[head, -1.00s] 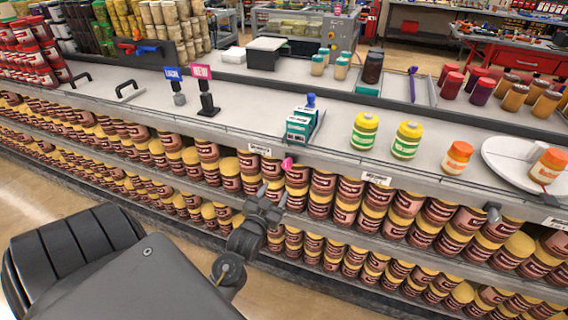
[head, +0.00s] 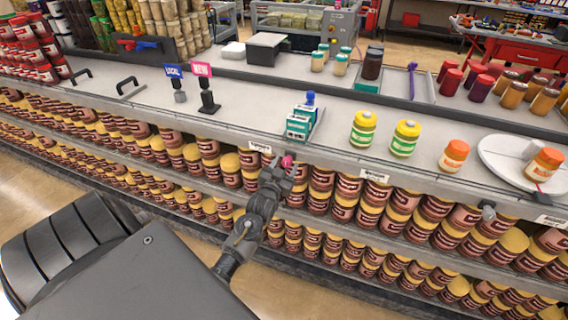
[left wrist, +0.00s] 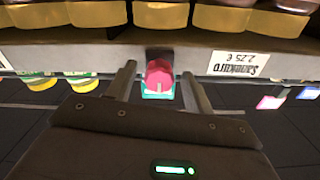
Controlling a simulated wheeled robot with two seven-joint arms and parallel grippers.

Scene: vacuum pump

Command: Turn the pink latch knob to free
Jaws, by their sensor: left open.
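The pink latch knob (head: 287,161) sits on the front edge of the shelf counter, below a teal and white box (head: 300,124). My left gripper (head: 284,171) is at the knob in the head view and partly covers it. In the left wrist view the knob (left wrist: 159,74) lies between the two fingers of my left gripper (left wrist: 158,80). The fingers are spread, with a visible gap on each side of the knob. The teal part (left wrist: 158,94) shows just beyond the knob in the wrist view. My right gripper is not seen.
Yellow jars (head: 363,129) and an orange jar (head: 453,156) stand right of the box on the counter. Small sign stands (head: 207,96) are to the left. A price label (left wrist: 239,64) is beside the knob. Shelves packed with brown jars (head: 318,190) lie below.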

